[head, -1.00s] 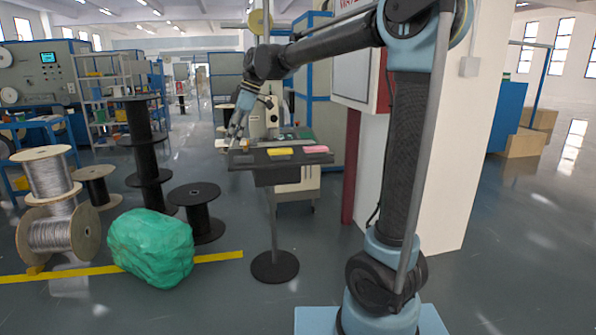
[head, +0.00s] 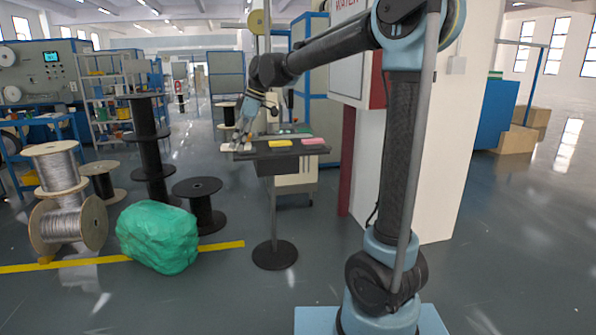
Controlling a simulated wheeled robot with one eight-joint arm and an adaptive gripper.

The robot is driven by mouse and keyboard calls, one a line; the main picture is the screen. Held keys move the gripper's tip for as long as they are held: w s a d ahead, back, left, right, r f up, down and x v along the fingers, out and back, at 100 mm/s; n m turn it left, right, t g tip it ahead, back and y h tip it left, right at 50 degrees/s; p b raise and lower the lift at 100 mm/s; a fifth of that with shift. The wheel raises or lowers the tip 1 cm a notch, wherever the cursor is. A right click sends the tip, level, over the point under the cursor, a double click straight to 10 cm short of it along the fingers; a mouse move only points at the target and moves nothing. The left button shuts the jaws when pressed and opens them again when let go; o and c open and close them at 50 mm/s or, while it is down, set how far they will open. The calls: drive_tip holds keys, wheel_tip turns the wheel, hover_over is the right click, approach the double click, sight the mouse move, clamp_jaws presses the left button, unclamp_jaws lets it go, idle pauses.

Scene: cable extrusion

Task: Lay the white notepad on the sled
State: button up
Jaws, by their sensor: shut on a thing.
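My gripper (head: 243,140) is at the left end of a small black stand table (head: 262,154), fingers pointing down. It is shut on what looks like the white notepad (head: 234,147), a small pale flat shape at that end; the fingers partly cover it. I cannot tell whether the notepad touches the table top. A yellow pad (head: 279,144) and a pink pad (head: 313,141) lie on the same table, to the right of the gripper. I cannot clearly make out a sled.
Behind the stand is a pale machine on a cabinet (head: 298,182) with a green patch on top. A green wrapped bundle (head: 158,236), black spools (head: 200,203) and wire reels (head: 68,222) stand left. The floor before the stand is open.

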drive_tip(key=w+d+f+m+t+h, duration=0.1)
drive_tip(key=w+d+f+m+t, duration=0.1)
drive_tip(key=w+d+f+m, duration=0.55)
drive_tip(key=w+d+f+m+t, duration=0.15)
drive_tip(key=w+d+f, duration=0.35)
drive_tip(key=d, duration=0.5)
drive_tip(key=w+d+f+m+t+h, duration=0.1)
drive_tip(key=w+d+f+m, duration=0.35)
drive_tip(key=d+f, duration=0.35)
drive_tip(key=d+f+m+h, duration=0.2)
drive_tip(key=d+f+m, duration=0.45)
drive_tip(key=d, duration=0.65)
wheel_tip(320, 180, down, 14)
drive_tip(key=s, duration=0.3)
drive_tip(key=shift+n, duration=0.3)
drive_tip(key=shift+w+d+t, duration=0.1)
drive_tip(key=shift+t, duration=0.15)
